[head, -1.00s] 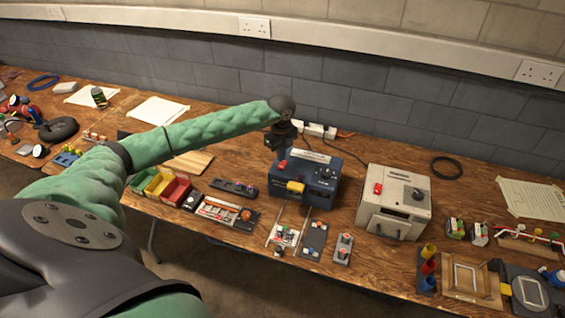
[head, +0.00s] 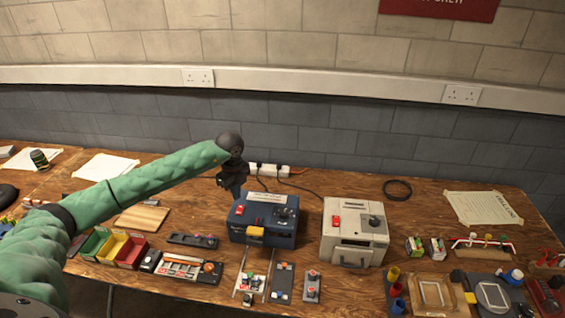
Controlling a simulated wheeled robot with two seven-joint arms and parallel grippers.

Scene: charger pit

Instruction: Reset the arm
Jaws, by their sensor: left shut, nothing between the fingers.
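My left arm reaches in from the left in its green sleeve. My left gripper (head: 233,188) hangs down at the arm's end, beside the back left corner of the dark blue charger box (head: 265,236). Its fingers are shut with nothing between them, and their tips partly overlap the box in the picture. The blue box has a red switch, a dark knob and a yellow latch on its front. A cream charger box (head: 354,253) with a red switch, a knob and a front handle stands to its right. My right gripper is not in the head view.
Red, yellow and green bins (head: 131,252) stand left of the blue box. Small switch panels (head: 282,283) lie along the front edge. A white power strip (head: 269,170) lies behind the blue box. A black cable ring (head: 397,190) and paper sheet (head: 483,208) lie at the back right.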

